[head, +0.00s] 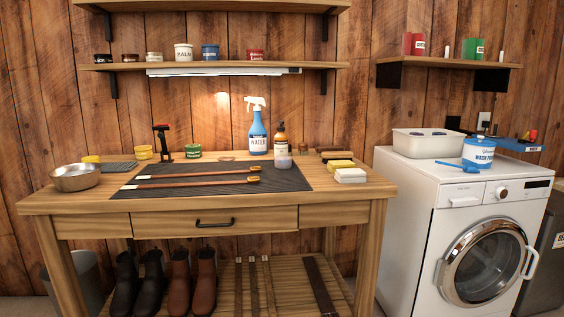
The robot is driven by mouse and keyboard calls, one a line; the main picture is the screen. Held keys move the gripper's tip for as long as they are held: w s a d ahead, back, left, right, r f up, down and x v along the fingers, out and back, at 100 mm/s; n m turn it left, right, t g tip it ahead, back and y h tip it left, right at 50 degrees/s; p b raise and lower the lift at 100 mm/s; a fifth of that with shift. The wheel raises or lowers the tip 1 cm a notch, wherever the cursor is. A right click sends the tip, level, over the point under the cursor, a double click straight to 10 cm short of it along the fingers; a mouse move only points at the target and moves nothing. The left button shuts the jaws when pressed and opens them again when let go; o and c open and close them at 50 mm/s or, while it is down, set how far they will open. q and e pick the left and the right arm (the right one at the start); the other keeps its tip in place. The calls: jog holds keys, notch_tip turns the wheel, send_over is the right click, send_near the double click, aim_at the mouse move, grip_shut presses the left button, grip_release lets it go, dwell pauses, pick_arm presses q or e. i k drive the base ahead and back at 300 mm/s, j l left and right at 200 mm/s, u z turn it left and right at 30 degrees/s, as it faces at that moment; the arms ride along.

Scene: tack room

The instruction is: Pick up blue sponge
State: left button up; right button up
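I cannot make out a clear blue sponge. A yellow sponge-like block (341,165) and a white block (351,176) lie at the right end of the wooden bench. Small dark blue items (438,133) show at the top of a white basin (421,148) on the washing machine; I cannot tell what they are. Neither of my grippers is in view.
The bench (170,210) bears a dark mat (205,187) with two straps, a metal bowl (75,177), a blue spray bottle (257,130) and a brown bottle (281,140). A blue-and-white tub (478,152) and blue scoop (462,165) are on the washing machine (440,190).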

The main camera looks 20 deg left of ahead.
aim_at(281, 162)
jog(key=i+l+u, duration=0.15)
jog(key=i, duration=0.3)
jog(key=i+l+u, duration=0.15)
jog(key=i, duration=0.3)
jog(key=i+l+u, duration=0.1)
jog(key=i, duration=0.3)
jog(key=l, duration=0.1)
